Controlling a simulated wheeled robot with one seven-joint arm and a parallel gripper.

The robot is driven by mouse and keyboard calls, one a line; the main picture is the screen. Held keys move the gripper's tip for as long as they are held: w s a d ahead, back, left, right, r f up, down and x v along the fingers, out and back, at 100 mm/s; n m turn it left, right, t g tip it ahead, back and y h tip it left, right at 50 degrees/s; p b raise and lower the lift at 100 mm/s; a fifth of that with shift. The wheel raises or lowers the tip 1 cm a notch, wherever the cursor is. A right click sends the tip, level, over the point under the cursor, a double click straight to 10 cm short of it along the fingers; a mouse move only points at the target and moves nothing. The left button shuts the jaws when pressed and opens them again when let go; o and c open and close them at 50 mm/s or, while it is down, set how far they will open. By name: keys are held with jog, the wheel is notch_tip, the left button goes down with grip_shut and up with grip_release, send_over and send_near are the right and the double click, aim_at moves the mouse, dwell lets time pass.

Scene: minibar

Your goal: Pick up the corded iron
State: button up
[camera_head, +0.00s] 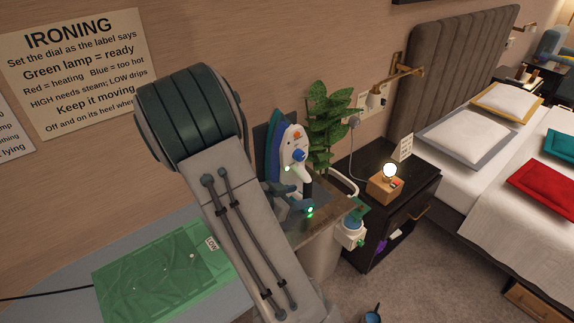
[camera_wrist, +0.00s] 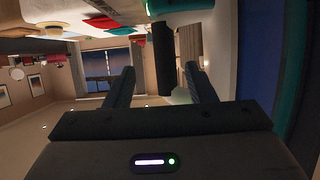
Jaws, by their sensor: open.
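The corded iron (camera_head: 293,146) stands upright, nose up, on the stand past my arm in the head view. A blue-teal surface (camera_wrist: 293,60) fills the right edge there.
A green see-through slab (camera_head: 150,270) with a LOW tag lies on the grey-blue ironing board (camera_head: 75,260). A plant (camera_head: 328,115) stands close behind the iron. A dark nightstand (camera_head: 395,225) holds a small lamp (camera_head: 387,182). The bed (camera_head: 480,160) is at right.

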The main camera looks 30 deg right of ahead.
jog(key=x, duration=0.7)
jog(key=shift+w+f, duration=0.15)
jog(key=shift+w, duration=0.2)
jog(key=c, duration=1)
jog(key=shift+p, duration=0.3)
grip_shut()
